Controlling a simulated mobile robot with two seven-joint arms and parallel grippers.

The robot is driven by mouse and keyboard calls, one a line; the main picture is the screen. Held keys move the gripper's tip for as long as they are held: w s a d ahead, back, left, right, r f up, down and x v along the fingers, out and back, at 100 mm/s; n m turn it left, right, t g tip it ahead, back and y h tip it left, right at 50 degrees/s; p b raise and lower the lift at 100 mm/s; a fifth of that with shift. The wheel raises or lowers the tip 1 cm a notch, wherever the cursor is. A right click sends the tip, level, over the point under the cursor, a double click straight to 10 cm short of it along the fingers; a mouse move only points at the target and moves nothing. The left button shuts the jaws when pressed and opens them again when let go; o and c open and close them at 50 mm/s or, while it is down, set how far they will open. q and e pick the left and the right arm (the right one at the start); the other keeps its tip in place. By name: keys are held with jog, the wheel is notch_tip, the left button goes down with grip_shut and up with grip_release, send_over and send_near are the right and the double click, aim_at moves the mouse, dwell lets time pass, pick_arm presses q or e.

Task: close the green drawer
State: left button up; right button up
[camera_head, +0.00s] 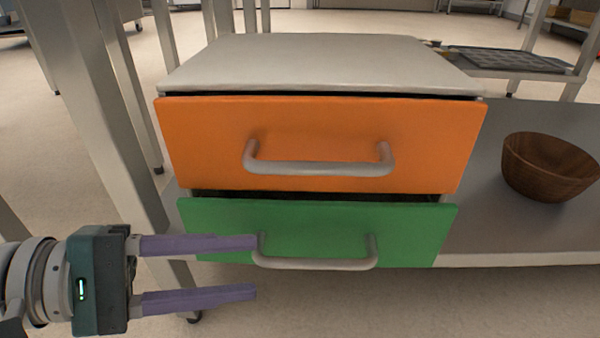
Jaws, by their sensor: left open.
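The green drawer (318,222) is the lower of two drawers in a small cabinet. A dark gap shows above its front, so it stands partly pulled out. Its grey bar handle (315,264) runs along the lower part of the front. My left gripper (252,268) comes in from the left with its two purple fingers apart, one above the other. Its fingertips are at the left end of the handle in the picture; I cannot tell whether they touch it. Nothing is seen held. My right gripper is not in view.
The orange drawer (325,130) with its own handle (318,168) is above the green one. A wooden bowl (549,168) stands on the grey shelf (480,222) to the right. A metal table leg (108,110) rises at the left, near my left arm.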

aim_at(319, 265)
pick_arm(q)
jog(key=b+x, duration=0.1)
jog(key=x, duration=0.2)
jog(key=b+x, duration=0.2)
jog(key=x, duration=0.1)
jog(key=b+x, duration=0.1)
jog(key=x, duration=0.3)
jog(key=shift+s+d+r, duration=0.2)
jog(key=shift+s+d, duration=0.05)
jog(key=shift+s, duration=0.05)
jog(key=shift+d, duration=0.25)
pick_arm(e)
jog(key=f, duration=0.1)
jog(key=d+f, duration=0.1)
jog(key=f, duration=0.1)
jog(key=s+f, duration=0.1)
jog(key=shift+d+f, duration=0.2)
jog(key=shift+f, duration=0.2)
pick_arm(q)
jog(key=shift+c, duration=0.2)
jog(key=shift+a, duration=0.1)
jog(key=c, duration=0.5)
grip_shut()
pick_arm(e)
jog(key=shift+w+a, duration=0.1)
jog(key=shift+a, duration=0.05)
